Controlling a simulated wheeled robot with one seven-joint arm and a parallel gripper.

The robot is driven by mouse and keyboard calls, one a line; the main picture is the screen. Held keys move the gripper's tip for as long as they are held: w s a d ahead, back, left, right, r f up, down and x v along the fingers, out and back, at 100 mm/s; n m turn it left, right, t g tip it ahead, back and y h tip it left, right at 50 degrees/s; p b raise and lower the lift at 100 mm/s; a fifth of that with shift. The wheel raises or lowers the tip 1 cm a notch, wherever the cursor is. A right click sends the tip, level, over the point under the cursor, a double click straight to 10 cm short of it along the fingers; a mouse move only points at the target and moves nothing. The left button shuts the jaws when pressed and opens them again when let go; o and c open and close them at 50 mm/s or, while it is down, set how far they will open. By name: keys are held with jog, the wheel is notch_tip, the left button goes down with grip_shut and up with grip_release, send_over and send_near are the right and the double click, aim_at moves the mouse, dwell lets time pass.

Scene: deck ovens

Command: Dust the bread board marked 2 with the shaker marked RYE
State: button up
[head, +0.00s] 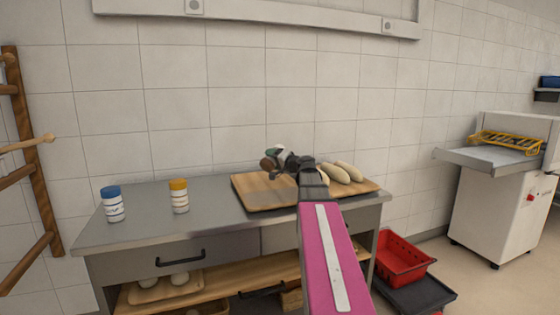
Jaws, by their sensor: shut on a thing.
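My gripper (283,160) is at the end of my arm, above the left bread board (262,196) on the worktop. It is shut on a small shaker (275,153), which shows pale and green parts and looks tilted. A brown round shape shows beside it; I cannot tell if it is part of the shaker. No label is readable. A second board (369,186) with pale loaves (349,171) lies to the right, partly behind my arm. No board number is readable. A blue-lidded shaker (113,205) and an orange-lidded shaker (179,197) stand upright at the left.
The steel worktop (225,215) has free room between the orange-lidded shaker and the left board. A shelf below holds trays with dough. A wooden rack (35,150) is at far left.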

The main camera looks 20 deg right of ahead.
jog(key=shift+w+a, duration=1.55)
jog(key=shift+a, duration=2.05)
jog(key=shift+w+d, duration=1.9)
jog(key=shift+d, duration=1.7)
jog(key=s+a+r+m, duration=0.1)
jog(key=a+r+m, duration=0.1)
jog(key=m, duration=1)
jog(key=s+a+r+m, duration=0.1)
jog(key=a+r+m, duration=0.1)
jog(key=m, duration=1)
jog(key=shift+s+a+r, duration=0.25)
jog(key=shift+r, duration=0.45)
jog(key=shift+s, duration=0.1)
